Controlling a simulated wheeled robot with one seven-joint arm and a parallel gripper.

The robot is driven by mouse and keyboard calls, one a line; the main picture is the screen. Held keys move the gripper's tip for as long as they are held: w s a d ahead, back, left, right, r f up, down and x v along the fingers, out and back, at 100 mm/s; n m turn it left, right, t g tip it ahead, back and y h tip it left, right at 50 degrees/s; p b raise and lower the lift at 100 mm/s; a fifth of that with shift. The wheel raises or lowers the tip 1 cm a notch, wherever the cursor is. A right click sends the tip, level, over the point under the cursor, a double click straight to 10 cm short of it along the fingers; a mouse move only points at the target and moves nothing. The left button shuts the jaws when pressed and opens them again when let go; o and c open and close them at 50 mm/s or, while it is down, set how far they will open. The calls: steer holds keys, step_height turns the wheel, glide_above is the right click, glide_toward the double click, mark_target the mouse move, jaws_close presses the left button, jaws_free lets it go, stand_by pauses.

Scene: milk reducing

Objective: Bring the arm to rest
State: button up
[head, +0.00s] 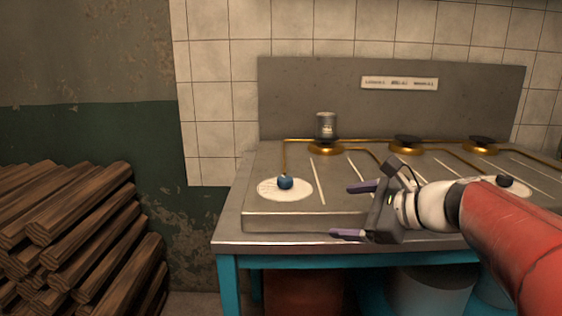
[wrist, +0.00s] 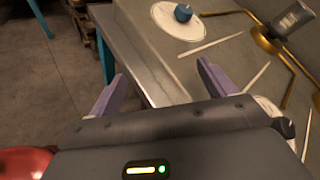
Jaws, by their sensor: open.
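My gripper (head: 354,211) is open and empty at the front edge of the metal stove top in the head view. Its two purple fingers are spread apart, pointing left. In the wrist view my gripper (wrist: 158,88) shows both fingers with nothing between them, over the front edge of the stove table (wrist: 127,45). My red and white arm comes in from the right in the head view. A blue knob (head: 286,182) on a white dial lies to the left of the fingers, apart from them.
A metal can (head: 326,126) stands on the left burner at the back. Two more burners (head: 407,142) (head: 482,143) are bare. Stacked wood (head: 70,225) lies at the left. Containers (head: 432,290) sit under the teal-framed table (head: 228,285). Floor (wrist: 40,100) is free before the table.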

steer(key=s+d+f+n+g+h, duration=0.1)
steer(key=s+f+n+g+h, duration=0.1)
steer(key=s+f+n+h, duration=0.2)
steer(key=s+d+f+n+g+h, duration=0.1)
steer(key=s+f+n+h, duration=0.4)
steer(key=s+f+n, duration=0.6)
steer(key=s+n, duration=0.5)
steer(key=shift+s+f+g, duration=0.15)
steer(key=shift+s+g, duration=0.15)
steer(key=shift+g, duration=0.1)
